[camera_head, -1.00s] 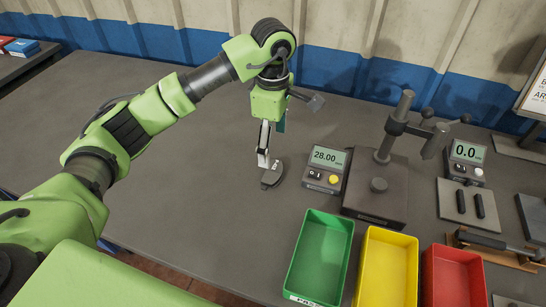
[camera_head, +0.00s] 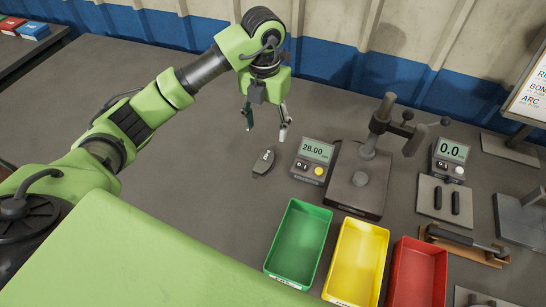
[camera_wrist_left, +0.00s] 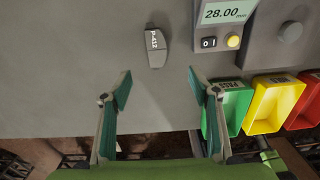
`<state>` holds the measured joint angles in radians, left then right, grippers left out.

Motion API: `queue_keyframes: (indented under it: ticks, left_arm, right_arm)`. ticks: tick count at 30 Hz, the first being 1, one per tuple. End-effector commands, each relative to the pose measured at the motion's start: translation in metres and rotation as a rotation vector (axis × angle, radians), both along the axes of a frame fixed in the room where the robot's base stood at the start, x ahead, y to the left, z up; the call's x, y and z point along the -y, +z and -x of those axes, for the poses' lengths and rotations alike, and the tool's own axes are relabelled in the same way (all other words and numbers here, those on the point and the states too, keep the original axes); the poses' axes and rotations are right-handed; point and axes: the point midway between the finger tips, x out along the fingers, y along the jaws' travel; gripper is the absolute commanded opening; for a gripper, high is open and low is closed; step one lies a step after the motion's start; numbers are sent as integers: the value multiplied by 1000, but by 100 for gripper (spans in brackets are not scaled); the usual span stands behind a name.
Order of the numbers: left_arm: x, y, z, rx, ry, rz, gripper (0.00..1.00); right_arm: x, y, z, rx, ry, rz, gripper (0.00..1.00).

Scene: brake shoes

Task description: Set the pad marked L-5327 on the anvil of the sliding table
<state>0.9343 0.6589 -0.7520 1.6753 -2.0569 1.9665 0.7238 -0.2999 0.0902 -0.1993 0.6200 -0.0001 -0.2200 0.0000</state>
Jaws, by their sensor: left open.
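A dark grey pad (camera_head: 263,163) lies flat on the table, left of the 28.00 display. The left wrist view shows the pad (camera_wrist_left: 156,46) with white lettering that seems to read P-A12, not L-5327. My left gripper (camera_head: 267,134) is open and empty, above the table and apart from the pad; its fingers (camera_wrist_left: 158,80) spread wide in the wrist view. A stand with a column has a small round anvil (camera_head: 360,179) on its dark base (camera_head: 345,195), with nothing on it. No pad marked L-5327 can be made out. My right gripper is not in view.
A readout box (camera_head: 312,160) showing 28.00 stands between pad and stand. Green (camera_head: 300,245), yellow (camera_head: 356,262) and red (camera_head: 416,275) trays line the front. Another readout (camera_head: 449,160) shows 0.0, behind a plate with two dark bars (camera_head: 445,200). The table left of the pad is clear.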

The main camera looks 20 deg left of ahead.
Motion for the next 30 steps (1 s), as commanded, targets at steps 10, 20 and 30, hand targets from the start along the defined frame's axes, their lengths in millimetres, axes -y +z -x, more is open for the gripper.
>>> queue_keyframes:
  ticks: [10, 20, 30]
  left_arm:
    - [-2, -48, 2, -6, 48, -1, 56]
    - [-2, -87, 2, -2, 45, -1, 56]
    - [-4, -130, 2, -3, 45, 0, 56]
  right_arm:
    - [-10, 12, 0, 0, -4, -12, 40]
    - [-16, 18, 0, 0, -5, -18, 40]
    - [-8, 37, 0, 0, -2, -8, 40]
